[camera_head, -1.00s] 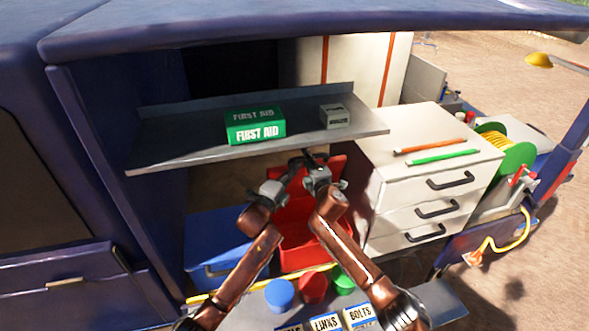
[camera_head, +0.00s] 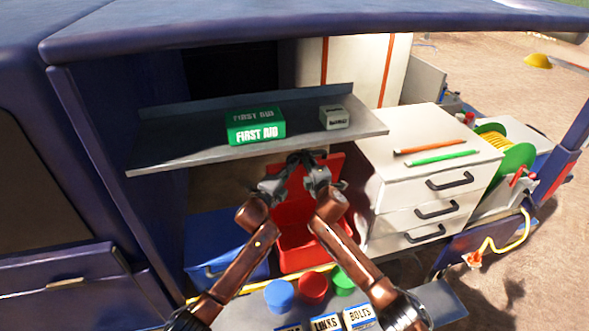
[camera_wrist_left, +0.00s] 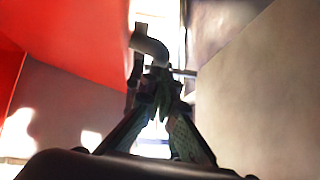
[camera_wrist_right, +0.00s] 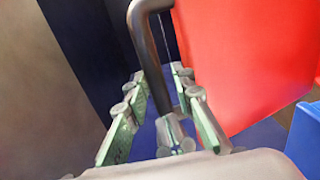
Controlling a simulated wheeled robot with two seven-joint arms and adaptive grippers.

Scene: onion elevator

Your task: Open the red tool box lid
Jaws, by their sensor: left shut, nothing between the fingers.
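The red tool box (camera_head: 302,248) sits under the grey shelf, partly hidden behind my arms. Its red lid (camera_head: 334,166) appears raised behind the grippers; the red panel (camera_wrist_right: 235,70) fills the right of the right wrist view. A dark bar handle (camera_wrist_right: 143,28) stands beside the panel and passes between the spread fingers of my right gripper (camera_wrist_right: 160,88), without clear contact on both sides. My left gripper (camera_wrist_left: 162,88) is shut and empty, its tips close by a curved grey bar (camera_wrist_left: 150,45). Both grippers meet just below the shelf edge in the head view.
The grey shelf (camera_head: 200,145) overhangs close above the grippers and bears a green first aid box (camera_head: 256,130). A blue box (camera_head: 215,245) stands left of the tool box. A white drawer cabinet (camera_head: 400,190) stands to the right. Round blue, red and green lids are in front.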

